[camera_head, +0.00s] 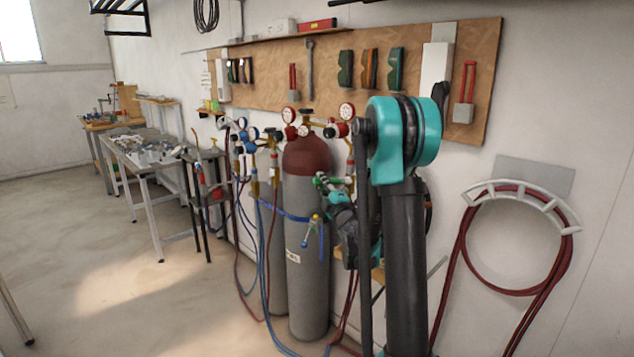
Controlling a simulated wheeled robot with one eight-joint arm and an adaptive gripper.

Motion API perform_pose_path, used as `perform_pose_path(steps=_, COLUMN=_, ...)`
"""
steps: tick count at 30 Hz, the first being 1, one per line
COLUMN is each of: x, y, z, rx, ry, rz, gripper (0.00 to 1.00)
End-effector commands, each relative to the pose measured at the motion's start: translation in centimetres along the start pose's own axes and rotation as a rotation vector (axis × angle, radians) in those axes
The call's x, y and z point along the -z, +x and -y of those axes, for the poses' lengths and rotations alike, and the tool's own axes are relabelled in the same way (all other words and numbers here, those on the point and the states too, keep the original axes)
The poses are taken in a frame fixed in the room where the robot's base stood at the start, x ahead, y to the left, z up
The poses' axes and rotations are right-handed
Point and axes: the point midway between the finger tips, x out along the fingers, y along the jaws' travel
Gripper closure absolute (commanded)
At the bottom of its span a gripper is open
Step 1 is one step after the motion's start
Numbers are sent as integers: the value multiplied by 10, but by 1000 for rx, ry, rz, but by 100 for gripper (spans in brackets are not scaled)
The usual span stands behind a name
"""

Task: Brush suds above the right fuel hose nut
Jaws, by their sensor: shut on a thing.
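The maroon-topped gas cylinder (308,235) stands against the wall, with round gauges (347,111) and red regulator parts above it. Brass fittings (350,168) hang at its right side above red hoses (350,298); the right fuel hose nut seems to be among them, too small to single out. My gripper (326,187) is just left of and below these fittings, in front of the cylinder's shoulder, partly hidden by my arm. It is shut on a small green-handled thing, seemingly the brush (320,180). Its bristles and any suds cannot be made out. I cannot tell whether it touches a fitting.
Another cylinder (270,190) with blue regulators stands left. Blue hoses (262,270) run down to the floor. A tool board (270,82) is on the wall behind. A red hose coil (462,240) hangs right. Metal tables (150,165) stand left; the floor before them is clear.

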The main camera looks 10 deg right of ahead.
Motion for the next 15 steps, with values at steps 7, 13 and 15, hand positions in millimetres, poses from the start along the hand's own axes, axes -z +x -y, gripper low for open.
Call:
perform_pose_path(steps=7, x=1, y=-2, z=0, rx=0, ry=0, rz=2, gripper=100)
perform_pose_path(steps=13, x=5, y=9, z=4, rx=0, ry=1, rz=0, gripper=100)
perform_pose_path(steps=15, x=7, y=14, z=6, rx=1, ry=1, rz=0, gripper=100)
